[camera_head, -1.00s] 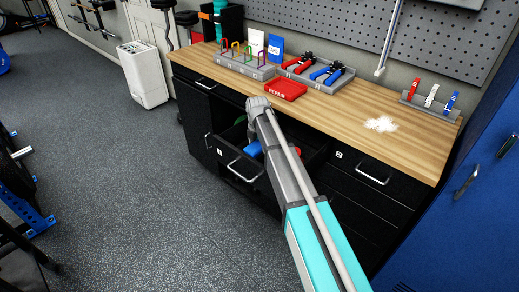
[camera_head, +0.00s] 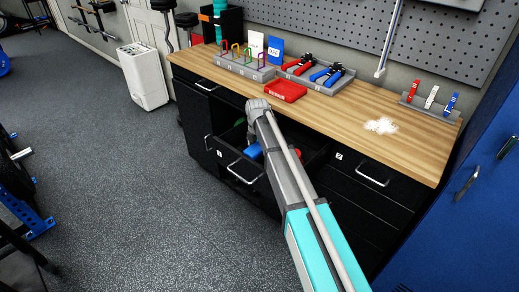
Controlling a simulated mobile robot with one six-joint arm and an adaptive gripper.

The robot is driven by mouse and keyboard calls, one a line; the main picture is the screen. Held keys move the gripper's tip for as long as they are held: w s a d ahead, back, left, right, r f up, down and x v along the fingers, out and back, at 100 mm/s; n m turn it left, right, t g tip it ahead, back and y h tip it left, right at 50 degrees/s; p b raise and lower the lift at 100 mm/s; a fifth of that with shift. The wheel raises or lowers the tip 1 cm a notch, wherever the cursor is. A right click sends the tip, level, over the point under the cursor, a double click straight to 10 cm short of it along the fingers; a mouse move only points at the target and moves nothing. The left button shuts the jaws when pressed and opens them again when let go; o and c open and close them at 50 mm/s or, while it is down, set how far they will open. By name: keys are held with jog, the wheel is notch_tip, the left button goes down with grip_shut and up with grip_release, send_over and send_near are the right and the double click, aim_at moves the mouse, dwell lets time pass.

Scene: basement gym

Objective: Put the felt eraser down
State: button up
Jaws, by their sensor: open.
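I cannot make out a felt eraser in this view. My arm reaches up from the bottom right, and its far joint is over the open drawer (camera_head: 237,157) at the worktop's front edge. My gripper is hidden behind the arm. In the drawer, a blue object (camera_head: 253,151) shows to the left of the arm, and a bit of red shows to its right.
The wooden worktop (camera_head: 335,112) has a red tray (camera_head: 285,91), a grey rack (camera_head: 244,66), a grip holder (camera_head: 318,75), a white powder patch (camera_head: 381,125) and a clip stand (camera_head: 430,107). Bare wood lies around the powder. A blue locker (camera_head: 480,205) stands right.

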aim_at(259, 146)
jog(key=r+p, duration=0.6)
jog(key=shift+w+d, duration=0.1)
jog(key=shift+d, duration=0.1)
notch_tip(259, 146, up, 8)
jog(key=p, duration=0.8)
jog(key=shift+f, duration=0.1)
dwell(0.7)
